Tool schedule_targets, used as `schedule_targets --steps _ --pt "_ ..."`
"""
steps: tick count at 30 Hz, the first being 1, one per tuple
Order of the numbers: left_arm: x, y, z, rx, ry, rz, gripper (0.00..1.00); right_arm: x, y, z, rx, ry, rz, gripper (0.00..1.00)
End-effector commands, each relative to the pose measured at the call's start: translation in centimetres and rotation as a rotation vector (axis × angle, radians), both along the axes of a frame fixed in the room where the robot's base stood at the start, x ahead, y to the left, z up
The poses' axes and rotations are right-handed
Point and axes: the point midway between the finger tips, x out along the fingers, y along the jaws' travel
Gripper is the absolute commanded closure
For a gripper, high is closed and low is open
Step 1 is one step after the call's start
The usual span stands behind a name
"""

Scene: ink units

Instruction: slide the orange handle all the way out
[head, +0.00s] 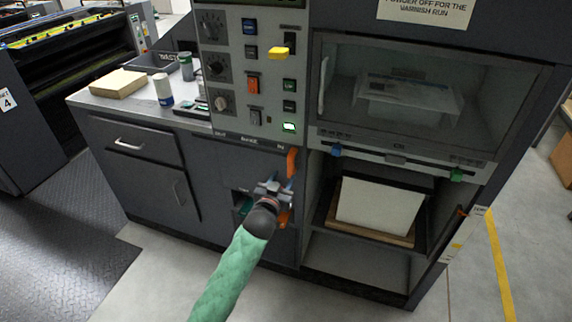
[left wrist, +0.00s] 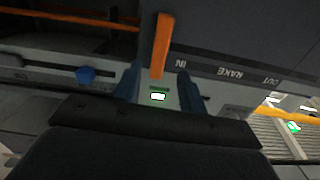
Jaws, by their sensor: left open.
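The orange handle (head: 291,162) stands upright on the dark front of the cabinet, below the control panel and by the "IN" end of the "OUT – RAKE – IN" label. In the left wrist view the orange handle (left wrist: 160,45) lies between the lines of my two blue fingers, near the "IN" lettering. My left gripper (head: 277,184) is open in front of the handle and hides its middle. It also shows in the left wrist view (left wrist: 158,85), with a gap on both sides of the handle. Whether a finger touches it I cannot tell. My right gripper is not in view.
The control panel (head: 248,80) with knobs and switches rises above the handle. To the right are a glass-fronted bay (head: 430,80) and an open shelf holding a paper stack (head: 378,205). A grey counter (head: 130,108) with small containers is at left. Floor in front is clear.

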Motion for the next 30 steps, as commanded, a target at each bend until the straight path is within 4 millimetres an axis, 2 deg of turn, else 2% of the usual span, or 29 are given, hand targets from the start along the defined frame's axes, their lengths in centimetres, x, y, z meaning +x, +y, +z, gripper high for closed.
schedule_targets --steps 4,8,11,15,21,30 --pt "0.2 -0.2 0.3 -0.040 0.002 -0.004 0.58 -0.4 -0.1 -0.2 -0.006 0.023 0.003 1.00" --pt "1.4 -0.5 0.3 -0.042 0.003 -0.004 0.58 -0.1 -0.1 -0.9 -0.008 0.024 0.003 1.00" --pt "2.7 -1.0 0.4 -0.042 0.003 -0.004 0.58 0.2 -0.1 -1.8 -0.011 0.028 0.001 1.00" --pt "4.7 -1.6 0.4 -0.042 0.005 -0.004 0.58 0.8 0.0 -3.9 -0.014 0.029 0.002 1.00" --pt "6.7 -2.2 0.2 -0.041 0.004 -0.004 0.58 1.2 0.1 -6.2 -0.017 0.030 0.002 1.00" --pt "7.4 -2.5 0.1 -0.042 0.004 -0.004 0.58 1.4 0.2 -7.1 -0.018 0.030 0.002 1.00"
